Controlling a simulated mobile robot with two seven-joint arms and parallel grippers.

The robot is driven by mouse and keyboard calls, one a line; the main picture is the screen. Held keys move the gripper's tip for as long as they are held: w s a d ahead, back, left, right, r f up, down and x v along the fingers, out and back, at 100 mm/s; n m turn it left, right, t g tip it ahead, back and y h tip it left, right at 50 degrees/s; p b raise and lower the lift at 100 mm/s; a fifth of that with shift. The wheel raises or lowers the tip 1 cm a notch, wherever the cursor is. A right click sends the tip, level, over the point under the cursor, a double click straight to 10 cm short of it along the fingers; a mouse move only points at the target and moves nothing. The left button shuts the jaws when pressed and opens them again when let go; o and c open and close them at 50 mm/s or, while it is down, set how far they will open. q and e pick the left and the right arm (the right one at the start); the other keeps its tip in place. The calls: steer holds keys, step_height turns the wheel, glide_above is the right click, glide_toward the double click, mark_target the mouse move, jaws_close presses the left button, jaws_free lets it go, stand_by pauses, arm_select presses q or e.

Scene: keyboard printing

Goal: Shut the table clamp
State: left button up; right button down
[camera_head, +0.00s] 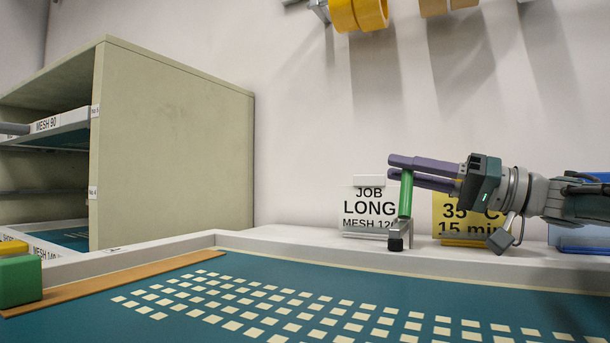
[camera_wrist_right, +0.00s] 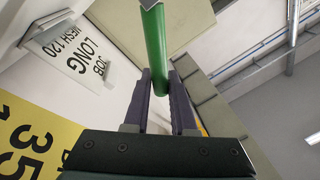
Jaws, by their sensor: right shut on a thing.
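The table clamp has a green upright handle (camera_head: 406,196) on a small dark and grey metal base (camera_head: 400,236), which sits at the back rim of the screen frame. The handle leans slightly. My right gripper (camera_head: 393,167) comes in from the right with its purple fingers on the upper part of the handle. In the right wrist view the green handle (camera_wrist_right: 154,45) runs between the two fingers of my right gripper (camera_wrist_right: 159,78), which is shut on it. My left gripper is not in view.
A teal screen (camera_head: 180,285) with rows of pale rectangles lies in front, with a white frame rim (camera_head: 300,246). Behind stand a JOB LONG sign (camera_head: 368,208) and a yellow sign (camera_head: 449,200). A shelf cabinet (camera_head: 170,140) and a green block (camera_head: 20,281) are at left.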

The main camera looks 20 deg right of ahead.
steer(key=c, duration=0.8)
jaws_free()
steer(key=shift+o, duration=0.2)
steer(key=shift+s+d, duration=0.2)
steer(key=shift+s, duration=0.1)
steer(key=r+v, duration=0.2)
steer(key=v, duration=1)
steer(key=shift+s+d+b, duration=0.25)
steer(key=shift+b, duration=0.2)
steer(key=shift+r, duration=0.15)
